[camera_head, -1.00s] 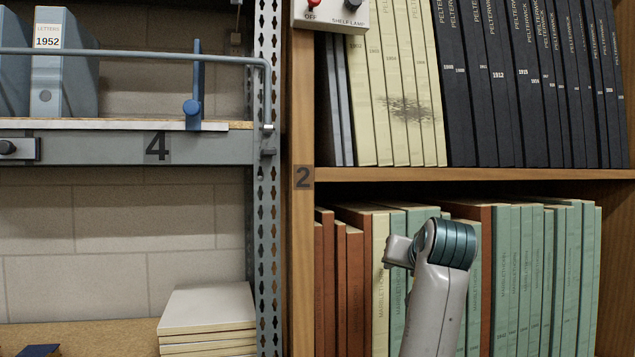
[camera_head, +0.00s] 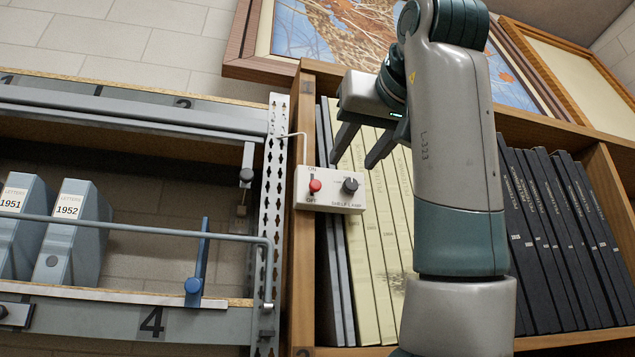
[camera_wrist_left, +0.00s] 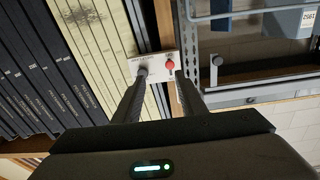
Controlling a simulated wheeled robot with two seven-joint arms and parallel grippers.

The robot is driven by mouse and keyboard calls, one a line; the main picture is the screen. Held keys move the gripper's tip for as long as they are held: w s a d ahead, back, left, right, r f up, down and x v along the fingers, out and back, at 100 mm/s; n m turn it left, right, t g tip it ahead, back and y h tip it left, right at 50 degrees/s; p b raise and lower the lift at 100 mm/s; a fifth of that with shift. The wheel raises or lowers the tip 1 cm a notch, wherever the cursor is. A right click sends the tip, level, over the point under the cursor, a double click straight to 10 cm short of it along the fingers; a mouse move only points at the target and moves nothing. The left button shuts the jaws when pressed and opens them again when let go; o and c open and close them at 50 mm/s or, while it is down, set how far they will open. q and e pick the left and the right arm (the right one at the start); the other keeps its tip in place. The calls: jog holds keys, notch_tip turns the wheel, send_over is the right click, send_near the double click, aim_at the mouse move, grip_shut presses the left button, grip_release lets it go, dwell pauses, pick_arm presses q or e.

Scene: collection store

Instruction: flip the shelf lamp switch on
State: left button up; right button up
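The shelf lamp switch box (camera_head: 331,205) is a small white box on the wooden bookcase upright. It bears a red-tipped switch lever (camera_head: 315,185) between the ON and OFF labels, and a black knob (camera_head: 350,185) to its right. The red tip sits low, nearer OFF, with a dark slot above it. My left gripper (camera_head: 352,163) is open and empty, its fingers pointing down just above the box, apart from the lever as far as I can tell. In the left wrist view the red tip (camera_wrist_left: 170,65) and knob (camera_wrist_left: 142,71) show beyond the fingertips (camera_wrist_left: 158,80). My right gripper is out of view.
Cream volumes (camera_head: 375,235) stand right behind and beside the box, dark volumes (camera_head: 560,240) further right. A perforated metal post (camera_head: 275,190) and a grey rack with a rail (camera_head: 130,228) stand left. A framed map (camera_head: 335,35) is above the bookcase.

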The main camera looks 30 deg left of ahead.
aim_at(316, 183)
pick_arm(q)
jog(key=s+r, duration=0.2)
jog(key=s, duration=0.1)
jog(key=shift+d+n+y, duration=0.15)
jog(key=shift+n+y, duration=0.15)
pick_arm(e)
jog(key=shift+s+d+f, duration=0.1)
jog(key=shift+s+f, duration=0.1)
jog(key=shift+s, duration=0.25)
pick_arm(q)
jog(key=shift+w, duration=0.15)
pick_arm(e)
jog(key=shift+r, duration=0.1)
